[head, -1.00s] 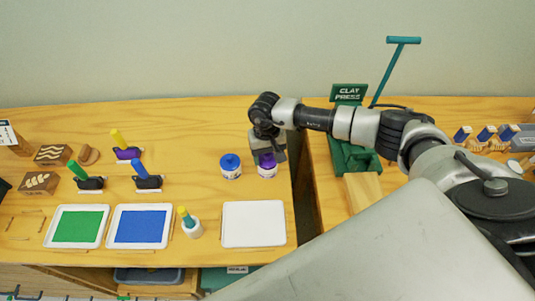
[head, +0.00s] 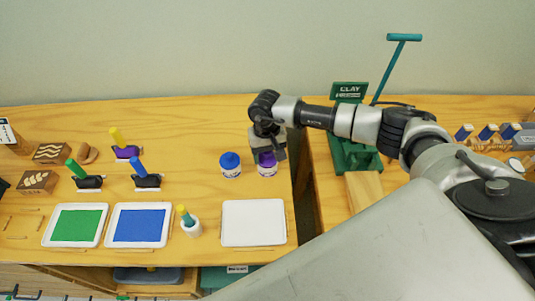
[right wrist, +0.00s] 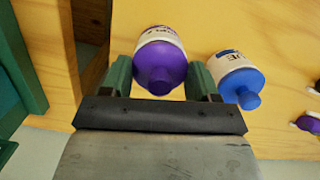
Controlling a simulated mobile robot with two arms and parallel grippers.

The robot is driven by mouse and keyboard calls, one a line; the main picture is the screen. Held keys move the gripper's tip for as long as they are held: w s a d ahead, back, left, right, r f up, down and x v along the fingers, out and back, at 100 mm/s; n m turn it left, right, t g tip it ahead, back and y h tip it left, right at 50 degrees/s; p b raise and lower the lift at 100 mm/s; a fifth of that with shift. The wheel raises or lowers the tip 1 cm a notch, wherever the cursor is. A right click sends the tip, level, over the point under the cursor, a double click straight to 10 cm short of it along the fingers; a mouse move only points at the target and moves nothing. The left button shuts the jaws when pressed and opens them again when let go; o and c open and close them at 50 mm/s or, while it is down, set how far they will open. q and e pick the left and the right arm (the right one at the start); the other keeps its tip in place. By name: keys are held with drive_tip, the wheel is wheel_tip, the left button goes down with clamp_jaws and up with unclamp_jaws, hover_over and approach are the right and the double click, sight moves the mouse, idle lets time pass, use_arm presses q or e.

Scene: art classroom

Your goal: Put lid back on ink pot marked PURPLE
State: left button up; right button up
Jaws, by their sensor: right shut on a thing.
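The purple ink pot (head: 267,171) is white with a purple lid (right wrist: 160,66). It stands upright near the right edge of the wooden table, and its label is only partly readable. The lid sits on top of the pot with no clear gap visible. My right gripper (right wrist: 161,80) points down over it, its green fingers on either side of the lid, shut on it. The gripper body hides part of the pot in the head view. My left gripper is not in view.
A blue-lidded ink pot (head: 230,166) stands close to the left of the purple one. A white tray (head: 253,223) lies in front, with green (head: 76,225) and blue (head: 140,225) trays further left. A green clay press (head: 350,154) stands on the right table, across a gap.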

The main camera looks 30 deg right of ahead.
drive_tip(key=shift+f+b, duration=0.2)
drive_tip(key=shift+b, duration=1)
idle(1.7)
idle(0.4)
drive_tip(key=o, duration=1.2)
drive_tip(key=shift+c, duration=0.2)
drive_tip(key=shift+r, duration=0.15)
drive_tip(key=shift+r+p, duration=1.6)
drive_tip(key=shift+r, duration=1.8)
drive_tip(key=shift+c, duration=0.2)
clamp_jaws()
